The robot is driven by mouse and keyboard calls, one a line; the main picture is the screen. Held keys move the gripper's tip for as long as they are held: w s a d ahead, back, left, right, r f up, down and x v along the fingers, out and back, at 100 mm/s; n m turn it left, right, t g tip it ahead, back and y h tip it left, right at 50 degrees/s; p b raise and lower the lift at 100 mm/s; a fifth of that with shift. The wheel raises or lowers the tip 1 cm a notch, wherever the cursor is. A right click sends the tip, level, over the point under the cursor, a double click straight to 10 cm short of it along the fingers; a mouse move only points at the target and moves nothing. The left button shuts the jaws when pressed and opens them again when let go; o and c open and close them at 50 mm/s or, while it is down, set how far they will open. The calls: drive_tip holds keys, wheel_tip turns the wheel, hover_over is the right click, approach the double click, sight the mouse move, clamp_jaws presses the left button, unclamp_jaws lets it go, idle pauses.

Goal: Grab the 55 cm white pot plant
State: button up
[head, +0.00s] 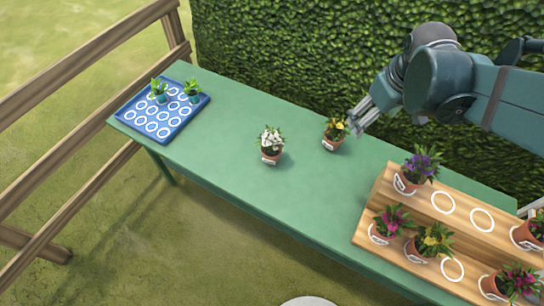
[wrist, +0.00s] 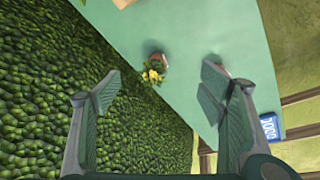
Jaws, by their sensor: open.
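The white-flowered plant (head: 271,137) stands upright in a terracotta pot with a white label, near the middle of the green table. The label is too small to read. My gripper (head: 360,118) is open and empty, to the right of this plant and beside a yellow-flowered plant (head: 335,128). In the wrist view, the yellow-flowered plant (wrist: 153,74) shows between the open fingers of my gripper (wrist: 162,88), farther off. A second pot (wrist: 216,61) there is mostly hidden behind the right finger and seems to be the white-flowered plant's.
A blue tray (head: 162,132) with white rings holds two small green plants at the table's left end. A stepped wooden stand (head: 400,207) with several potted flowers is at the right. A hedge (head: 290,50) runs behind the green table (head: 215,150).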

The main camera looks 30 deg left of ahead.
drive_tip(key=w+a+f+n+g+b, duration=0.1)
drive_tip(key=w+a+f+n+b, duration=0.15)
drive_tip(key=a+f, duration=0.55)
drive_tip(key=n+g+h+b, duration=0.1)
drive_tip(key=n+g+b, duration=0.1)
drive_tip(key=n+b, duration=0.45)
hover_over(272, 152)
drive_tip(key=p, duration=0.2)
drive_tip(key=shift+n, duration=0.5)
wheel_tip(272, 152, down, 20)
drive_tip(key=shift+w+f, duration=0.1)
drive_tip(key=shift+w, duration=0.05)
drive_tip(key=shift+f+b, duration=0.3)
drive_tip(key=shift+f, duration=0.95)
drive_tip(key=shift+f, duration=0.15)
drive_tip(key=shift+a+f+b, duration=0.15)
drive_tip(key=shift+f+b, duration=0.4)
drive_tip(key=shift+f, duration=1.9)
